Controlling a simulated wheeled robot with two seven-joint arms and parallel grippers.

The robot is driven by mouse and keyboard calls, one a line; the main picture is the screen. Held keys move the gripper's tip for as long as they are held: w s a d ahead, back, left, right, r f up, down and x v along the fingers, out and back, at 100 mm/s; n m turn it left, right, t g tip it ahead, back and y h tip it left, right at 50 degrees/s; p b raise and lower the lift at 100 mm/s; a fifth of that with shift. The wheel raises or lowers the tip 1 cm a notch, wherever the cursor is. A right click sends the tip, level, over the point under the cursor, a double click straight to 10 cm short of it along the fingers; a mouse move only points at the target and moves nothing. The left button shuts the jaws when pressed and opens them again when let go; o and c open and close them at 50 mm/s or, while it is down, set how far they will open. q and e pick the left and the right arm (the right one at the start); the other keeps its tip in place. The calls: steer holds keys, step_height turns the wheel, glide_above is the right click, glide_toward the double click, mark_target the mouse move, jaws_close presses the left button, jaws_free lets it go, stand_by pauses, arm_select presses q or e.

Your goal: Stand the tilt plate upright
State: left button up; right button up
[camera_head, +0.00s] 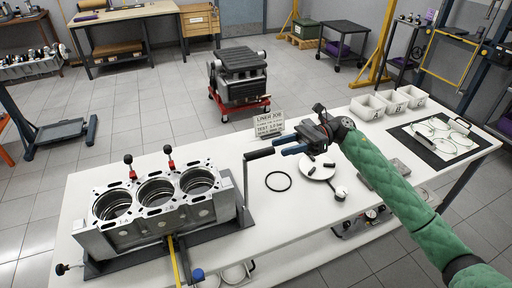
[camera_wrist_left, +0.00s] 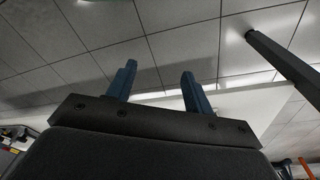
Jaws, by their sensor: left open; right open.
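The engine block (camera_head: 160,205) with three open bores sits on a dark fixture (camera_head: 200,237) at the left of the white table. I cannot clearly tell the tilt plate apart from this fixture; the block hides much of it. A dark crank handle (camera_head: 258,153) stands at the fixture's right end, its grip pointing right. My right gripper (camera_head: 279,146) is open, its blue fingertips close to the end of that grip; contact cannot be told. My left gripper (camera_wrist_left: 160,82) is open and empty in the left wrist view, above floor and a white surface. It is outside the head view.
A black ring (camera_head: 278,181) and a white round plate (camera_head: 317,168) lie on the table right of the fixture. White bins (camera_head: 368,106) and a dark mat (camera_head: 420,150) are at the right. A yellow bar (camera_head: 179,262) crosses the front edge.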

mark_target(268, 148)
steer(key=p+x, duration=0.1)
steer(key=x, duration=0.2)
steer(key=p+x, duration=0.2)
steer(key=shift+s+a+r, duration=0.25)
steer(key=shift+s+a, duration=0.05)
steer(key=shift+s, duration=0.05)
arm_select(q)
step_height(268, 148, down, 9)
steer(key=s+a, duration=0.2)
steer(key=shift+a+t+p, duration=0.15)
steer(key=shift+t+p, duration=0.15)
steer(key=shift+t, duration=0.1)
arm_select(e)
steer(key=shift+s+a+f, duration=0.15)
steer(key=shift+a, duration=0.5)
steer(key=shift+c, duration=0.2)
jaws_close()
